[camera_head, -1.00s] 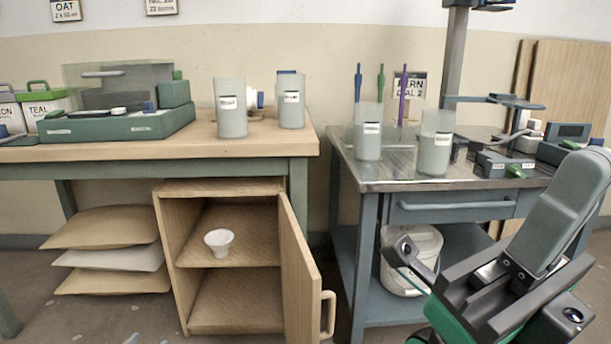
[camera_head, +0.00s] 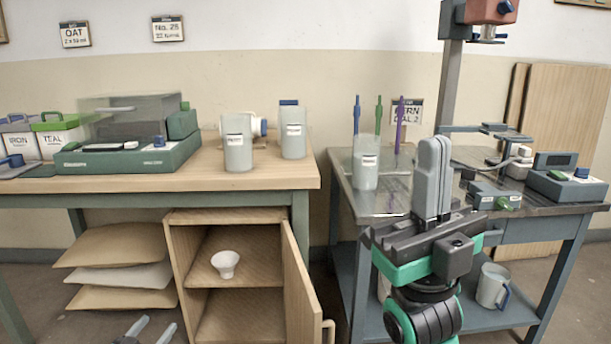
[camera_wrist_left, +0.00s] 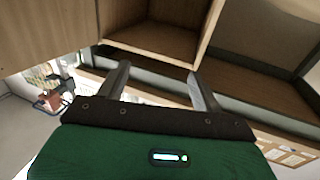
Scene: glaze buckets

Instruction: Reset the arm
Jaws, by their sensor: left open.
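My left gripper (camera_head: 148,330) shows at the bottom edge of the head view, its two fingers apart. The left wrist view shows the same fingers (camera_wrist_left: 160,85) spread with nothing between them, in front of wooden cabinet-like boards. My right gripper (camera_head: 433,180) is upright in front of the metal-topped table (camera_head: 380,203), its grey fingers pointing up.
Labelled cups stand on the wooden bench (camera_head: 225,180) and one cup (camera_head: 366,165) on the metal table. The open cabinet (camera_head: 183,270) below holds a white cup (camera_head: 225,264), its door (camera_head: 300,290) swung outward. A mug (camera_head: 493,285) stands on the metal table's lower shelf.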

